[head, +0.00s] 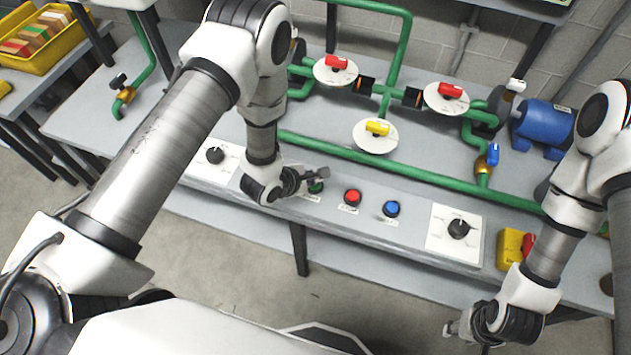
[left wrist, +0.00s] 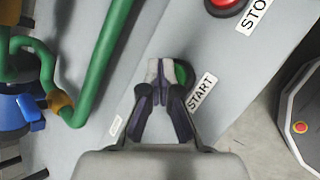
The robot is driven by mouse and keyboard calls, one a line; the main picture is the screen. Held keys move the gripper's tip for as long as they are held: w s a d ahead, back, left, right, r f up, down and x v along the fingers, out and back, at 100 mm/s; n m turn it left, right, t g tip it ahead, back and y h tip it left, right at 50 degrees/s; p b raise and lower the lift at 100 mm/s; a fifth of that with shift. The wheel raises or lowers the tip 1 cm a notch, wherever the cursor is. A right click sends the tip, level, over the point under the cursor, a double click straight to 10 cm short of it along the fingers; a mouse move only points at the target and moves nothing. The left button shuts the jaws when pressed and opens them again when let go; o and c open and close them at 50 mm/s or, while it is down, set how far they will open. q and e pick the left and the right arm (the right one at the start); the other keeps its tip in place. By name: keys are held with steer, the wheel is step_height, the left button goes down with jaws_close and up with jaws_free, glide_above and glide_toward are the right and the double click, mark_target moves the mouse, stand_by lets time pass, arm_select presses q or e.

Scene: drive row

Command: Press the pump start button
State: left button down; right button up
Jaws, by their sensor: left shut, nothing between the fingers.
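The green start button (head: 316,187) sits on the sloped front panel, partly hidden by my left gripper (head: 320,174). In the left wrist view, the green button (left wrist: 183,75) shows at the right side of the shut fingertips (left wrist: 166,72), partly covered by them, beside the START label (left wrist: 202,91). My left gripper is shut and empty, right at the button; I cannot tell whether it touches or presses it. My right gripper (head: 452,330) hangs low at the front right, away from the panel; its fingers are too unclear to judge.
A red button (head: 352,196) and a blue button (head: 391,209) lie to the right on the panel, with dials (head: 215,155) (head: 459,229) at both sides. Green pipes (head: 410,181) with valves run behind. A yellow box (head: 512,246) with a red part stands at the right.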

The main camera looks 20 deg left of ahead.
arm_select(q)
steer(key=shift+f, duration=0.1)
stand_by(0.4)
steer(key=shift+f, duration=0.35)
steer(key=shift+f+b, duration=0.1)
steer(key=shift+b, duration=0.2)
steer(key=shift+r+p, duration=0.55)
step_height(320, 180, up, 6)
steer(key=p, duration=0.5)
steer(key=shift+r, duration=0.15)
steer(key=shift+f, duration=0.25)
